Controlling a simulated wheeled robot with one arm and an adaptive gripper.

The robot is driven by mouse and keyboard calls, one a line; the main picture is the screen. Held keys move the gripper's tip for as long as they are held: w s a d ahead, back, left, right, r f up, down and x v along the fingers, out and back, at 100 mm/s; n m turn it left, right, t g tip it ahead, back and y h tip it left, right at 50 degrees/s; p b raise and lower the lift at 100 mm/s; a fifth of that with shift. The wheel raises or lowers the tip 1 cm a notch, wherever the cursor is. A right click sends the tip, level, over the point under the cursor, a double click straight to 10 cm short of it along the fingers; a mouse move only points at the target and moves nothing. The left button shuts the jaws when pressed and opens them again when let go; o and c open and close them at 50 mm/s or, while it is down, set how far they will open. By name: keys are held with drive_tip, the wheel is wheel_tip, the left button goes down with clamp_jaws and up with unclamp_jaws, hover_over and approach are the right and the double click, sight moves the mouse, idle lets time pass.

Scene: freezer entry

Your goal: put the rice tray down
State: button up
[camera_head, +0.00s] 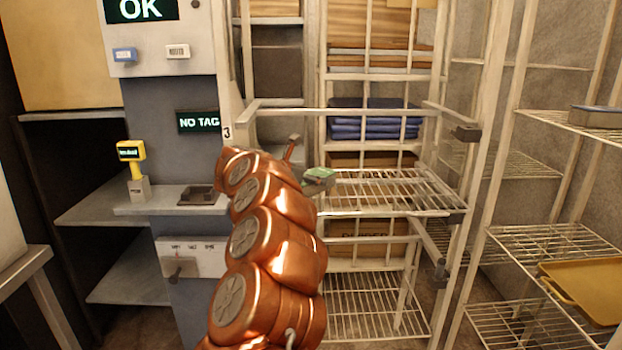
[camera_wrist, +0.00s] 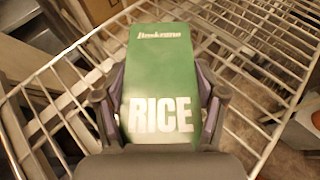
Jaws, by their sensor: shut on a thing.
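The rice tray (camera_wrist: 160,80) is a green pack with a white "RICE" label. In the wrist view it lies between the two fingers of my gripper (camera_wrist: 160,108), which is shut on it. In the head view the rice tray (camera_head: 318,177) shows small and green at the left end of a white wire shelf (camera_head: 400,190). My copper arm hides most of my gripper there. The wire shelf also shows beneath the pack in the wrist view (camera_wrist: 240,50). I cannot tell whether the pack touches the wires.
The wire shelf is bare right of the pack. Folded blue cloths (camera_head: 372,128) lie behind it. A yellow tray (camera_head: 590,285) sits on the right rack. Rack posts stand close around.

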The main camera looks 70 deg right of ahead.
drive_tip(key=shift+f, duration=0.1)
drive_tip(key=o, duration=1.4)
drive_tip(key=shift+r, duration=0.2)
drive_tip(key=shift+w+a, duration=0.2)
drive_tip(key=shift+a, duration=0.1)
drive_tip(key=b+v, duration=0.1)
drive_tip(key=v, duration=1)
drive_tip(key=shift+a+r, duration=0.15)
